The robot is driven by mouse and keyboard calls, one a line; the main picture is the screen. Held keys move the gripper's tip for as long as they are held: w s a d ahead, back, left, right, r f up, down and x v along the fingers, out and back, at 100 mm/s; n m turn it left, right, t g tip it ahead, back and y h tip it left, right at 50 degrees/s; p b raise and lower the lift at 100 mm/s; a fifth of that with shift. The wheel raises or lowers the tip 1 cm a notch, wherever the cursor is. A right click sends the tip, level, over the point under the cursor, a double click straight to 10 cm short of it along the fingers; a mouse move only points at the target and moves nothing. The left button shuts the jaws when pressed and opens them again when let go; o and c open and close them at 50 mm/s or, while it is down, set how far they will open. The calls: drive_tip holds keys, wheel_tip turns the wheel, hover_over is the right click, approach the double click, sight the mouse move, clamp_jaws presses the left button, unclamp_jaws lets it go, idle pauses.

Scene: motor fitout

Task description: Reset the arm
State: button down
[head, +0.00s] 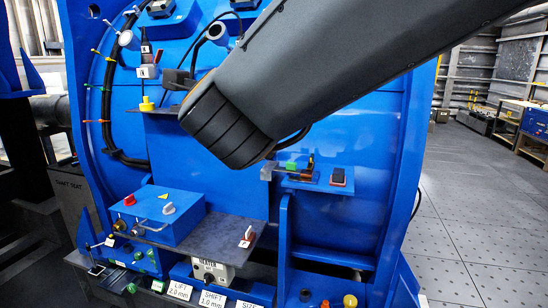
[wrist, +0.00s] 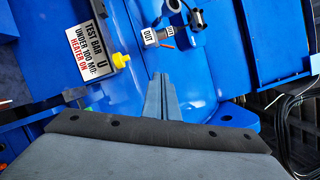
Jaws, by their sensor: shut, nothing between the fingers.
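My gripper (wrist: 161,76) points up from the bottom of the wrist view. Its two grey fingers are together, with nothing between them. A blue panel fills the background behind the fingertips, and I see no contact with it. In the head view my dark arm crosses from the upper right to the middle, and its rounded joint hides the area behind it. The gripper itself cannot be made out there.
A blue box (head: 155,222) with a red button and knobs sits on a shelf at lower left. Black cables (wrist: 294,118) hang at right. Open floor (head: 480,200) lies at right.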

drive_tip(key=w+d+f+n+g+y, duration=0.1)
drive_tip(key=w+d+f+n+g, duration=0.2)
drive_tip(key=f+n, duration=0.6)
drive_tip(key=w+d+f+n+g+y, duration=0.1)
drive_tip(key=d+f+n+g+y, duration=0.2)
drive_tip(key=f, duration=1)
drive_tip(key=s+d+f+n+g+h, duration=0.4)
drive_tip(key=s+d+f+n+g, duration=0.6)
drive_tip(key=s+d+f, duration=0.7)
drive_tip(key=s+f+g, duration=0.2)
drive_tip(key=shift+s+d+n+g, duration=0.15)
drive_tip(key=shift+d+n+g, duration=0.25)
